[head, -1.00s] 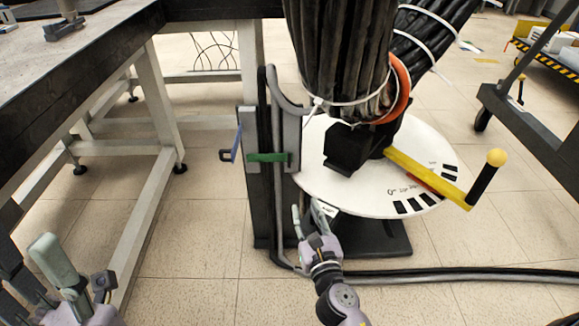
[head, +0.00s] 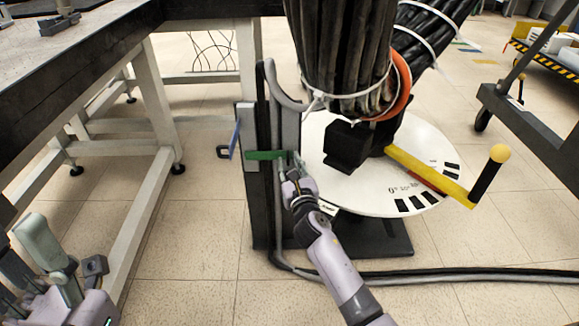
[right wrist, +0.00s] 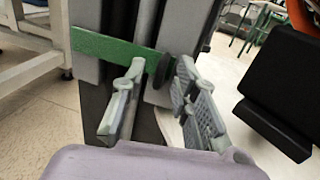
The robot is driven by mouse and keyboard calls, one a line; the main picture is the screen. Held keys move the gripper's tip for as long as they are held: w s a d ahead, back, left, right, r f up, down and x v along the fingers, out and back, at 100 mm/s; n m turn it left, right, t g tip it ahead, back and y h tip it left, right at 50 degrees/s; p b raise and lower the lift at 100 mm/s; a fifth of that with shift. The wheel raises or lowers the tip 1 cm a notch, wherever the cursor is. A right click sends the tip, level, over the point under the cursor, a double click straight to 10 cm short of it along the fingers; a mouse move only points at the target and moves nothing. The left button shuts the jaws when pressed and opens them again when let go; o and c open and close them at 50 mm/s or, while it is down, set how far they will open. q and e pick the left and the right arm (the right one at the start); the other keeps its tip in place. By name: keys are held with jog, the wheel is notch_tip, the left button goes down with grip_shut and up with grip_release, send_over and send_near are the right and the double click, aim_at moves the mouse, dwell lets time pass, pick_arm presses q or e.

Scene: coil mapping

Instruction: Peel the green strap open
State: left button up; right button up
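The green strap (head: 265,155) runs level across the front of a dark upright post (head: 262,205) and a grey cable. It also shows in the right wrist view (right wrist: 100,48). My right gripper (head: 292,160) is at the strap's right end. In the right wrist view its two fingers (right wrist: 160,95) stand apart, with the strap's right end and a dark round piece (right wrist: 165,70) between or just beyond the tips. I cannot tell whether a finger touches the strap. My left gripper (head: 27,242) is at the lower left, far from the strap, its fingers apart and empty.
A white disc (head: 425,165) with a yellow handle (head: 430,175) and a thick cable bundle (head: 340,50) stands right of the post. A blue lever (head: 234,139) sits left of the strap. A workbench (head: 95,55) is at left.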

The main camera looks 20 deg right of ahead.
jog(key=shift+w, duration=0.2)
grip_shut()
dwell(0.3)
dwell(0.5)
